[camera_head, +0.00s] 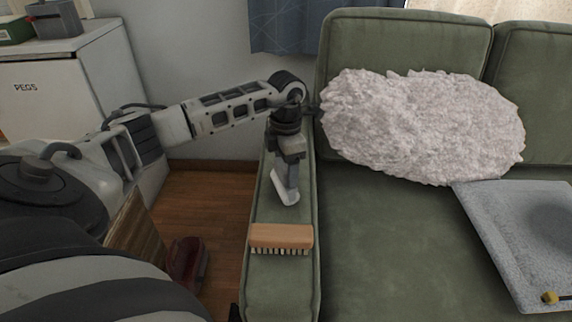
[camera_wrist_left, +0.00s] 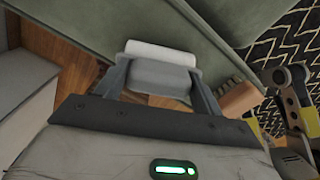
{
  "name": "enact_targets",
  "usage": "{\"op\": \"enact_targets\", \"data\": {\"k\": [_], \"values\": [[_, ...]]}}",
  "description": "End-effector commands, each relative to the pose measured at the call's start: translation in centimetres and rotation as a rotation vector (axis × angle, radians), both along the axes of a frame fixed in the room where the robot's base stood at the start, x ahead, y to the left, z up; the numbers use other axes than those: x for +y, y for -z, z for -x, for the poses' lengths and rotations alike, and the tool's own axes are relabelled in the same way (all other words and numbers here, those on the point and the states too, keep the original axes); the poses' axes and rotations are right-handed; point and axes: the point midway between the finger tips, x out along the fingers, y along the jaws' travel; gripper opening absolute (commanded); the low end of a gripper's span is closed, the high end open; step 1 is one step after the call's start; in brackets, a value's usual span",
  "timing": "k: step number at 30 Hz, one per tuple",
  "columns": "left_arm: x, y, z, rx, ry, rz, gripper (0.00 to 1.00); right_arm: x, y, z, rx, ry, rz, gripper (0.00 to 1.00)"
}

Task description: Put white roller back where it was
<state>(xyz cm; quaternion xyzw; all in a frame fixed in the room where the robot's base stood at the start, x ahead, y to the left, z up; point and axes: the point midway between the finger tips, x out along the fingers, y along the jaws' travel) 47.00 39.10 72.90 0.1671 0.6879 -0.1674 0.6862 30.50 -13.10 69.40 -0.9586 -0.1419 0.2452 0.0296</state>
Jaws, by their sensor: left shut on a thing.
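The white roller (camera_head: 285,191) is held below my left gripper (camera_head: 287,175), over the green sofa arm (camera_head: 280,285). In the left wrist view, the roller (camera_wrist_left: 160,54) shows a white part and a grey part between the two fingers of my left gripper (camera_wrist_left: 158,85), which is shut on it. The roller looks tilted in the head view. Whether it touches the sofa arm is hard to tell.
A wooden brush (camera_head: 281,237) lies on the sofa arm in front of the roller. A fluffy pillow (camera_head: 425,125) and a grey tray-like panel (camera_head: 500,235) are on the sofa. A white cabinet (camera_head: 60,95) stands at left, with a dark red object (camera_head: 187,262) on the floor.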

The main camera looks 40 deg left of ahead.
Motion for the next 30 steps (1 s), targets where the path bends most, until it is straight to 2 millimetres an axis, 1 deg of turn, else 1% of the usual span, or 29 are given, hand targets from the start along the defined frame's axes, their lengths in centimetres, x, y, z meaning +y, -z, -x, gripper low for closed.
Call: {"op": "enact_targets", "data": {"k": [4, 8, 9, 11, 12, 19, 23, 26, 30], "values": [[0.0, -0.1, 0.0, -0.002, 0.0, 0.0, 0.47, 0.0, 0.0, 0.0, 0.0, -0.001, 0.0, 0.36], [0.0, 0.2, 0.0, -0.002, -0.001, 0.0, 0.47, 0.0, 0.3, 0.1, 0.002, -0.003, 0.001, 0.36], [0.0, 0.3, 0.0, -0.001, -0.001, 0.0, 0.71, 0.0, 0.3, 0.1, 0.004, -0.004, 0.002, 0.36], [0.0, 0.2, 0.0, -0.001, -0.001, 0.0, 0.87, 0.0, 0.4, 0.1, 0.009, -0.006, 0.003, 0.36], [0.0, 0.2, 0.0, -0.001, -0.001, 0.0, 0.9, 0.0, 0.5, 0.2, 0.01, -0.007, 0.005, 0.36], [0.0, 0.2, 0.0, -0.001, -0.001, 0.0, 0.9, 0.0, 0.8, 0.2, 0.016, -0.008, 0.007, 0.36], [0.0, -0.6, -0.1, -0.003, -0.001, -0.001, 0.9, 0.0, 0.4, 0.1, 0.011, -0.008, 0.008, 0.36], [0.1, -2.1, -0.1, -0.005, -0.001, -0.001, 0.9, 0.0, 0.2, 0.1, 0.009, -0.007, 0.006, 0.36], [0.1, -5.2, -0.1, -0.007, 0.0, -0.001, 0.9, 0.0, -0.2, 0.1, 0.009, -0.006, 0.006, 0.36]]}}
